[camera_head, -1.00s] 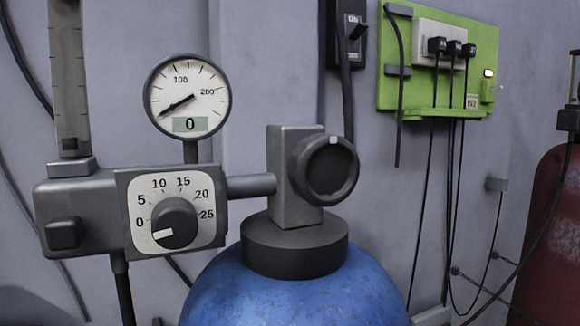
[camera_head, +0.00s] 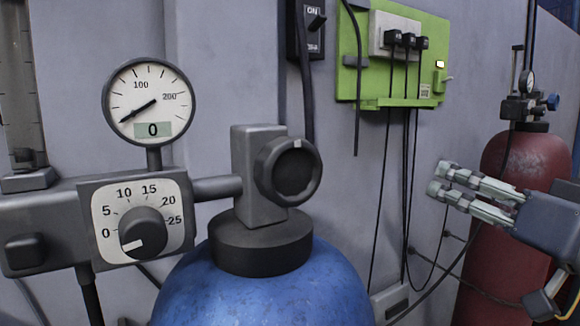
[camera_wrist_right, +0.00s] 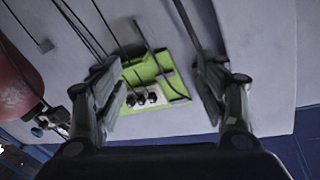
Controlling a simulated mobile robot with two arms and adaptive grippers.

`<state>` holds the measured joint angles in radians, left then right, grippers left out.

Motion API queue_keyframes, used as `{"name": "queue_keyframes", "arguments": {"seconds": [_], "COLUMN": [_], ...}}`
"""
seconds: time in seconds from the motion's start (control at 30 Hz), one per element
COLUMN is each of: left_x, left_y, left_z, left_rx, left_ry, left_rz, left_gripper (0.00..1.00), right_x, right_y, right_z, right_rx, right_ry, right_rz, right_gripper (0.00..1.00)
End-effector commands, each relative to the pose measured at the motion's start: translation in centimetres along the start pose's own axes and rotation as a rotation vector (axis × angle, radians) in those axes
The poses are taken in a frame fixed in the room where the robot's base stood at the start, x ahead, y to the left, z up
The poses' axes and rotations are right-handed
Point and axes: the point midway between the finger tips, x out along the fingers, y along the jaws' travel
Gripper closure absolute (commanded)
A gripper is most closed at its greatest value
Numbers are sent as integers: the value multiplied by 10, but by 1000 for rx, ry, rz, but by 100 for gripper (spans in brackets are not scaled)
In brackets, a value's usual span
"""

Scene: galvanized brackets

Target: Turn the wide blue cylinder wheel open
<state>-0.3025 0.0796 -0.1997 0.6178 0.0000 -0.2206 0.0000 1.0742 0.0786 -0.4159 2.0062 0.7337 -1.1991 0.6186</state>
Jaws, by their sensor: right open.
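The wide blue cylinder (camera_head: 265,290) stands at the bottom middle of the head view, its lower part cut off. On its dark grey neck sits a valve block with a round dark wheel (camera_head: 288,170) facing me. My right gripper (camera_head: 436,178) is at the right of the head view, pointing left, empty and well apart from the wheel. In the right wrist view its two fingers (camera_wrist_right: 152,85) are spread wide with nothing between them. My left gripper is not in view.
A gauge (camera_head: 150,102) reading 0 and a regulator dial (camera_head: 140,232) are left of the wheel. A green panel (camera_head: 392,55) with hanging cables is on the wall, also in the wrist view (camera_wrist_right: 150,75). A red cylinder (camera_head: 492,270) stands behind my right gripper.

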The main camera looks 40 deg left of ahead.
Motion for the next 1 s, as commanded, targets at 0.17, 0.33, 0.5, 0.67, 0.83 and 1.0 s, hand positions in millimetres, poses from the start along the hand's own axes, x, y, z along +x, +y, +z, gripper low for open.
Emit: {"name": "queue_keyframes", "arguments": {"seconds": [0.17,0.33,0.5,0.67,0.83,1.0], "left_x": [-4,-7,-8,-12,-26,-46], "left_y": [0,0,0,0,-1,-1], "left_z": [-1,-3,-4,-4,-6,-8], "left_rx": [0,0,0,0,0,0], "left_ry": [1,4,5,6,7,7], "left_rz": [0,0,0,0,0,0], "left_gripper": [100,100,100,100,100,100], "right_x": [-64,-118,-148,-155,-141,-119], "right_y": [-133,-207,-235,-242,-247,-253], "right_z": [-19,4,26,34,33,34], "right_rx": [-209,-394,-510,-544,-541,-540], "right_ry": [-5,-31,-50,-58,-61,-61], "right_rz": [-164,-245,-273,-278,-279,-279], "right_gripper": [34,34,34,34,34,34]}}
